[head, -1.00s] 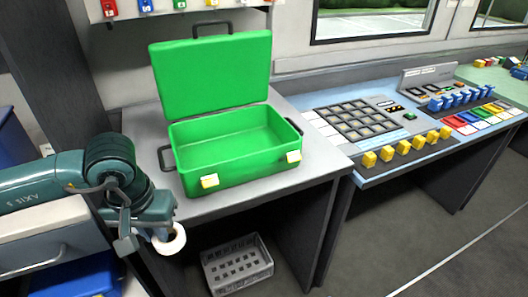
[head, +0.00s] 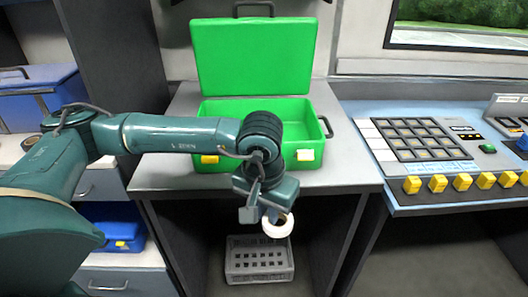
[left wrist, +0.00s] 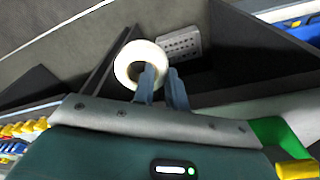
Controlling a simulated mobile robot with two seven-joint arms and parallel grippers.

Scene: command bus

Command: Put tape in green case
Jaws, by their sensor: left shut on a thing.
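The roll of white tape (head: 278,225) is held by my left gripper (head: 262,209), in front of the table's front edge and below the table top. In the left wrist view the tape (left wrist: 129,58) sits at the fingertips of the gripper (left wrist: 160,78), with a finger at its ring. The open green case (head: 215,110) stands on the grey table, lid raised at the back. My left arm crosses in front of the case and hides part of its front and inside. My right gripper is not in view.
The grey table (head: 160,172) has bare room left of the case. A grey crate (head: 259,262) stands below it. A console with yellow knobs (head: 437,184) is at the right. Blue cases (head: 40,95) are on shelves at the left.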

